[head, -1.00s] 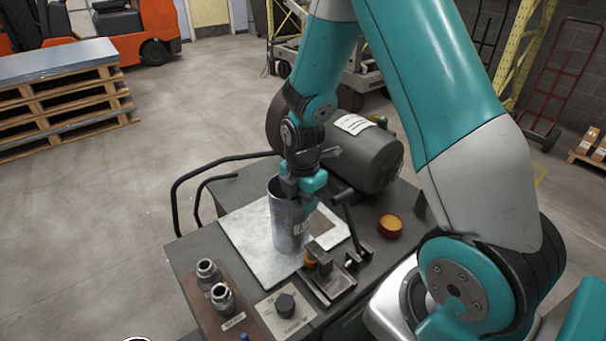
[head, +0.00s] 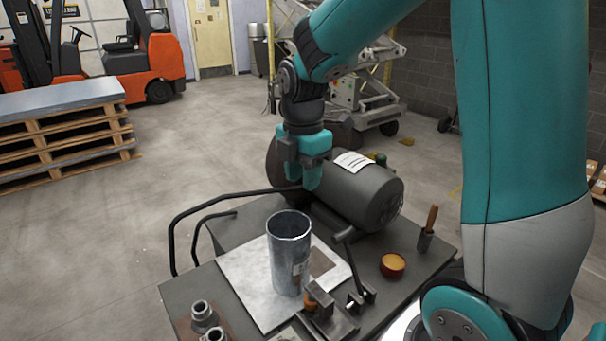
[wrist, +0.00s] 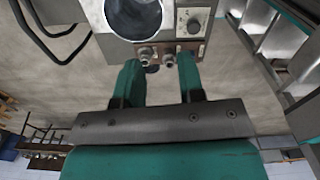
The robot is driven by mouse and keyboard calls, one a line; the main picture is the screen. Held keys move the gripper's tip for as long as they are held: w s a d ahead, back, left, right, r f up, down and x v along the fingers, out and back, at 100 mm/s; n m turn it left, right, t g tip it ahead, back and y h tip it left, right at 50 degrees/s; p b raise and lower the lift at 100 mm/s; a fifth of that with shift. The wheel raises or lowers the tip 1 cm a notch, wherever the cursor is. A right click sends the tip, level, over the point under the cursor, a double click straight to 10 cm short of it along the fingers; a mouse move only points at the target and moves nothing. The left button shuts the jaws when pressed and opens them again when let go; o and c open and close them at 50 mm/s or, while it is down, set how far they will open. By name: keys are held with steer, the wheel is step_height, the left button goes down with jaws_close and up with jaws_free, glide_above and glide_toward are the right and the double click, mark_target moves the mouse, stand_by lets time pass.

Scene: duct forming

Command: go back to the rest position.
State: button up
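My gripper (head: 303,182) is raised above the back of the workbench, in front of the motor and clear of the metal tube. In the wrist view its two teal fingers (wrist: 158,62) stand apart with nothing between them. The grey sheet-metal tube (head: 289,262) stands upright on a pale plate (head: 250,285) on the bench. Its open top also shows at the upper edge of the wrist view (wrist: 134,22).
A dark cylindrical motor (head: 365,195) lies at the back of the bench. Black rails (head: 190,215) curve off its left side. A clamp (head: 330,315), an orange-topped round tin (head: 393,265) and metal fittings (head: 203,315) are on the bench. Pallets (head: 65,145) and a forklift (head: 150,60) stand beyond open floor.

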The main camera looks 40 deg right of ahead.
stand_by(0.4)
steer(key=s+a+r+m+y, duration=0.2)
steer(key=s+a+m, duration=0.4)
steer(key=s+a, duration=0.3)
steer(key=s+a+r+m+y, duration=0.2)
steer(key=s+a+m, duration=0.4)
steer(key=s+a, duration=0.3)
steer(key=shift+s+m, duration=0.15)
steer(key=shift+m, duration=0.15)
